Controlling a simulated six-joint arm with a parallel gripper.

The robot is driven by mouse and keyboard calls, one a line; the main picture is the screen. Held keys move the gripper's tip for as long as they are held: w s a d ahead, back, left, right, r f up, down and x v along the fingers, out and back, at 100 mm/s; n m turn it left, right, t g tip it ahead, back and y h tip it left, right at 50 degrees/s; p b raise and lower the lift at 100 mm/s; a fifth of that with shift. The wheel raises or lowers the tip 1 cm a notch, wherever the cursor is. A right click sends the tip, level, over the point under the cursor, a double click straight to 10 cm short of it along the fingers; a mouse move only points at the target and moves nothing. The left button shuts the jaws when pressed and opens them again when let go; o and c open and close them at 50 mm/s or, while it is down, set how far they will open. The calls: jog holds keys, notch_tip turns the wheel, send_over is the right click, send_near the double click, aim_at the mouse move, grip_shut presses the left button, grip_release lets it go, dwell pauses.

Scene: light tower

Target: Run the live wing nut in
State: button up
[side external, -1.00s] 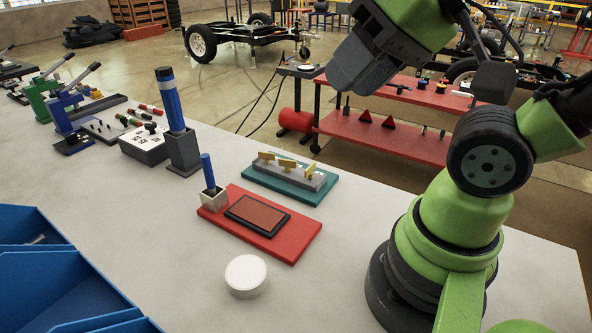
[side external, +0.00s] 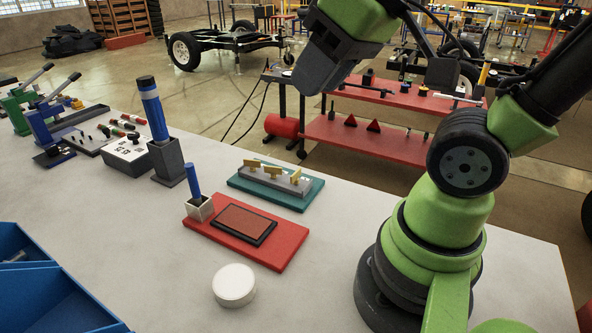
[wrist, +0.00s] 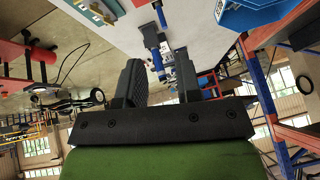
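Three yellow wing nuts stand in a row on a grey block (side external: 284,184) in the side external view: a left one (side external: 252,163), a middle one (side external: 271,173) and a right one (side external: 296,176). The block sits on a teal base (side external: 305,204) on the bench. I cannot tell which nut is live, and small markings on the block are unreadable. My gripper (side external: 315,78) is high above and beyond the block, apart from it. In the wrist view my gripper (wrist: 161,82) shows two dark fingers with a clear gap and nothing held between them.
A red board (side external: 290,247) with a dark-framed pad and a blue-handled holder (side external: 199,208) lies in front of the teal base. A white round puck (side external: 233,284), a tall blue cylinder in a grey stand (side external: 166,163) and blue bins (side external: 60,300) are nearby. The bench's right part is clear.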

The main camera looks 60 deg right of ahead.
jog(key=w+d+f+n+g+h, duration=0.1)
jog(key=w+d+f+n+g, duration=0.15)
jog(key=w+n, duration=0.25)
jog(key=n+g, duration=0.4)
jog(key=n, duration=1)
send_over(296, 172)
notch_tip(296, 172, down, 15)
jog(key=shift+r, duration=0.1)
notch_tip(296, 172, down, 9)
jog(key=shift+f, duration=0.15)
grip_shut()
